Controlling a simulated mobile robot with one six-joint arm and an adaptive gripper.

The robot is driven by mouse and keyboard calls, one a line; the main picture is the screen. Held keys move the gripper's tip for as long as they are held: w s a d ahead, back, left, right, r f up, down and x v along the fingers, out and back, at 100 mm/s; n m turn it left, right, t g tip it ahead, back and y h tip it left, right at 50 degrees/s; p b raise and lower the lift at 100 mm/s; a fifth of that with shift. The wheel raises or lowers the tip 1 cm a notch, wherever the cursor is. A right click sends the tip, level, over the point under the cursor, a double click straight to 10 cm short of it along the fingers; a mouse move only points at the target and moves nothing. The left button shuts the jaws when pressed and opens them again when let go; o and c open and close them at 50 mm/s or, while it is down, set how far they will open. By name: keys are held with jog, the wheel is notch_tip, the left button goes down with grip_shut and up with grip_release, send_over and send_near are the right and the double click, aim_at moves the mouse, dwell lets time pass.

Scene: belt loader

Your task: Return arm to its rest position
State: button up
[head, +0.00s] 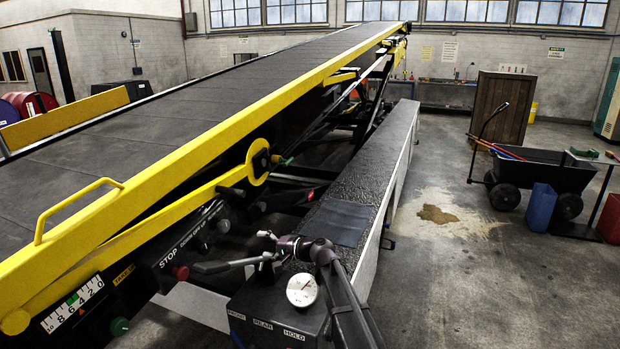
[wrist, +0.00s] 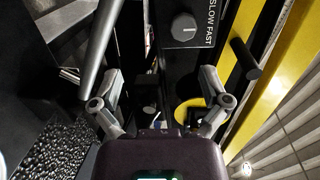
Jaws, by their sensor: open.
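My gripper (head: 266,246) is at the end of my arm in the lower middle of the head view, above the loader's control area and pointing left. In the wrist view my gripper (wrist: 160,85) has its two grey fingers spread wide, with nothing held between them. A grey lever (head: 212,267) with a dark grip lies close to the fingers in the head view. A grey rod (wrist: 101,45) passes left of the left finger in the wrist view; I cannot tell whether it touches. My dark arm runs down to the bottom edge of the head view.
The belt loader's yellow rail (head: 200,150) rises beside my gripper. A round dial (head: 301,290) sits on a labelled box below it. A red stop button (head: 180,272) is to the left. A black cart (head: 540,172) stands right, past open floor.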

jog(key=s+d+f+n+g+h, duration=0.1)
jog(key=s+d+f+h, duration=0.4)
jog(key=s+d, duration=0.4)
jog(key=s+d+f+g+h, duration=0.2)
jog(key=s+d+f+h, duration=0.3)
jog(key=s+d, duration=0.4)
jog(key=s+d+f+n+g+h, duration=0.1)
jog(key=s+d+f+g+h, duration=0.1)
jog(key=s+d+f+h, duration=0.3)
jog(key=s+d+f, duration=0.1)
jog(key=s+d, duration=0.3)
jog(key=d, duration=0.7)
jog(key=shift+s+d+n+h, duration=0.2)
jog(key=shift+n+h, duration=0.1)
jog(key=shift+h, duration=0.1)
jog(key=shift+f, duration=0.1)
